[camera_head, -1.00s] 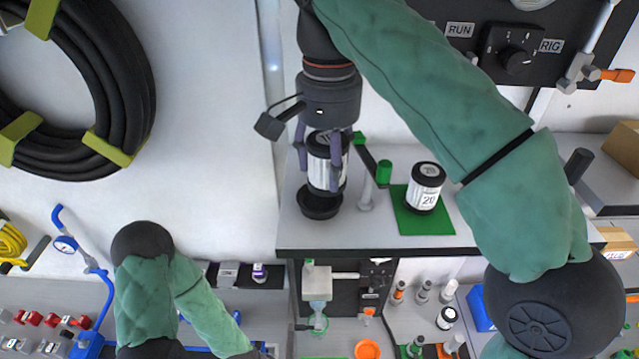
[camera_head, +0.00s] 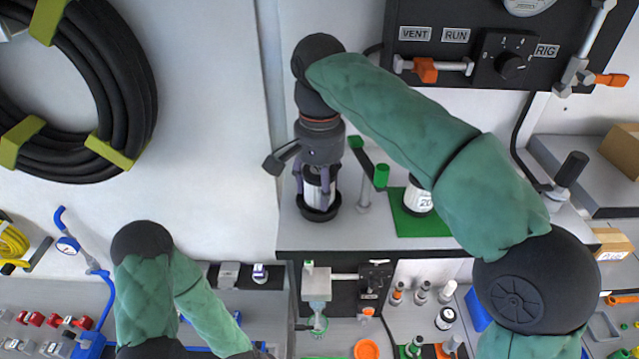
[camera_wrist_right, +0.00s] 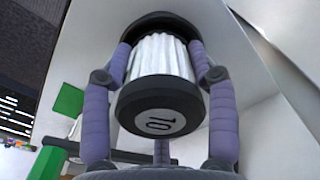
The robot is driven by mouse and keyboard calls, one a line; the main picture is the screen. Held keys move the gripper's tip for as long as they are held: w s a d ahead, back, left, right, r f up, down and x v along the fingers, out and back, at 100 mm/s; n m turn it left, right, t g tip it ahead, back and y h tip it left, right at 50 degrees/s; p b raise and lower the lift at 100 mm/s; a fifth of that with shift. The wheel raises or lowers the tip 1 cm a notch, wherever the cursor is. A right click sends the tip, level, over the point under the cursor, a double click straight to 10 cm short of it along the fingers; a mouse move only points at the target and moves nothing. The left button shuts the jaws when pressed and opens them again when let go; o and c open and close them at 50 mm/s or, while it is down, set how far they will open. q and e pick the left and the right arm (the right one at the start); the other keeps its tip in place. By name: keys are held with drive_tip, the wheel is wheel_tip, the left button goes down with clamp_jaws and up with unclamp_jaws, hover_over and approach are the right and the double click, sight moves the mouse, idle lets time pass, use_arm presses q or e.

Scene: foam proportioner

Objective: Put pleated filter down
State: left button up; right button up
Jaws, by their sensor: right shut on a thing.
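The pleated filter (camera_head: 318,190) is a white pleated cylinder with black end caps. In the right wrist view the filter (camera_wrist_right: 160,62) shows its pleats and a near cap marked "10". My right gripper (camera_head: 315,180) points down and is shut on it; purple fingers flank it in the right wrist view (camera_wrist_right: 160,95). The filter's lower end is at a round black cup (camera_head: 319,213) on the grey shelf; whether it touches the cup's floor is hidden. My left arm shows at lower left; its gripper is out of frame.
A second cartridge marked "20" (camera_head: 418,198) stands on a green mat (camera_head: 425,226), partly behind my right arm. A green-handled valve (camera_head: 381,175) stands close right of the cup. A black control panel (camera_head: 455,60) is behind. The shelf front edge (camera_head: 375,250) lies below.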

drive_tip(key=shift+f, duration=0.35)
drive_tip(key=shift+f, duration=0.15)
drive_tip(key=shift+f, duration=0.25)
drive_tip(key=o, duration=1.2)
drive_tip(key=shift+f, duration=0.1)
